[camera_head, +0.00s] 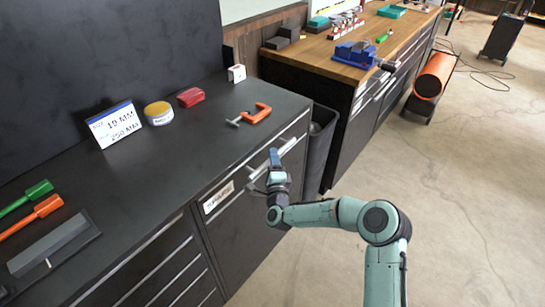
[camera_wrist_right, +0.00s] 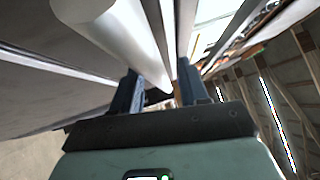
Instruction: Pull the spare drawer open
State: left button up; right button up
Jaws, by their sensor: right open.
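The spare drawer (camera_head: 233,200) is a dark front under the black counter, with a white label (camera_head: 218,197) whose print is too small to read surely. It looks closed. Its pale bar handle (camera_head: 288,147) is partly hidden by my right gripper (camera_head: 274,160), which is at the handle. In the right wrist view my right gripper (camera_wrist_right: 158,88) is open, with a pale bar running down to the gap between its blue fingers. I cannot tell whether they touch it. My left gripper is out of view.
The counter (camera_head: 180,160) bears an orange clamp (camera_head: 257,114), a red block (camera_head: 190,97), a yellow-lidded tin (camera_head: 158,112) and a sign (camera_head: 116,124). A dark bin (camera_head: 321,140) stands right of the cabinet, before a wood-topped bench (camera_head: 335,58).

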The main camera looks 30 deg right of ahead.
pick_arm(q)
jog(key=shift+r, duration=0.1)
pick_arm(e)
jog(key=shift+w+d, duration=0.25)
jog(key=shift+w, duration=0.3)
grip_shut()
